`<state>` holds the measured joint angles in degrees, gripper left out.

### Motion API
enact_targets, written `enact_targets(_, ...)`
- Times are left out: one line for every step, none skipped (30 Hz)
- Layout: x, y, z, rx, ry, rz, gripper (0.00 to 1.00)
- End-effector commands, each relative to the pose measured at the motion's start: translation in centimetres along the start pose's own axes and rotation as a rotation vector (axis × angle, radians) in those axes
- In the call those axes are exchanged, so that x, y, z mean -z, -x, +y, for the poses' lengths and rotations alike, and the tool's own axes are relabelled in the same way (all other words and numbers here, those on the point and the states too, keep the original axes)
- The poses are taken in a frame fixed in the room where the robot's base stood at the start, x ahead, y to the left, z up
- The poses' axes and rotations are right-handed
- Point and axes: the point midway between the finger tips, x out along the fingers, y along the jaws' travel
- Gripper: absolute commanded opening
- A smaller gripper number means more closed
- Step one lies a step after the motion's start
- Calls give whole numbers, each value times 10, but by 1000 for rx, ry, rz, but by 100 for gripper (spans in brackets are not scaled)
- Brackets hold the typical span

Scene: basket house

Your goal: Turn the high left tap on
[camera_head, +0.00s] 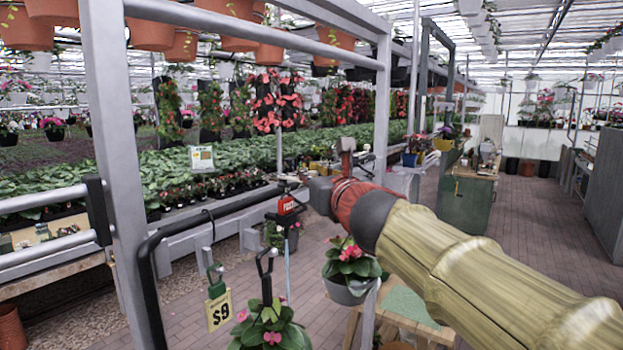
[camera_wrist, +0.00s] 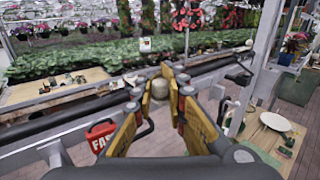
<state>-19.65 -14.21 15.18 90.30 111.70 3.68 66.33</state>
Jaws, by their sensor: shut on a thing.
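In the wrist view my gripper (camera_wrist: 162,82) points forward. Its two yellow fingers converge at the tips on a small pale rounded thing (camera_wrist: 161,72), which looks like the tap's handle. Most of the tap is hidden behind the fingers. In the head view my arm reaches in from the lower right and ends near the middle. My fingers and their contact with the tap cannot be made out there. A red block with white lettering (camera_wrist: 101,137) is left of my gripper and apart from it; a similar red block shows in the head view (camera_head: 287,205).
A grey metal frame (camera_head: 115,150) stands at left, with a black pipe (camera_head: 150,285) near it. Terracotta pots hang overhead. Plant beds (camera_head: 60,175) lie behind; the brick aisle (camera_head: 510,225) at right is clear.

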Motion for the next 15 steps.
enact_targets(4, 0, -1, 3, 1, 6, 0)
enact_targets(4, 0, -1, 2, 1, 6, 0)
enact_targets(4, 0, -1, 2, 1, 6, 0)
enact_targets(4, 0, -1, 2, 1, 6, 0)
enact_targets(4, 0, -1, 2, 1, 6, 0)
enact_targets(4, 0, -1, 2, 1, 6, 0)
enact_targets(4, 0, -1, 2, 1, 6, 0)
enact_targets(4, 0, 0, 1, 1, 6, 13)
enact_targets(4, 0, 0, 1, 0, 6, 16)
enact_targets(4, 0, 0, 1, 0, 6, 17)
enact_targets(4, 0, 0, 1, 0, 5, 19)
enact_targets(3, 0, 0, 0, 0, 5, 21)
enact_targets(3, 0, 0, 0, 0, 4, 23)
enact_targets(3, 0, 0, 0, 0, 4, 25)
enact_targets(3, 0, 0, 0, 0, 4, 27)
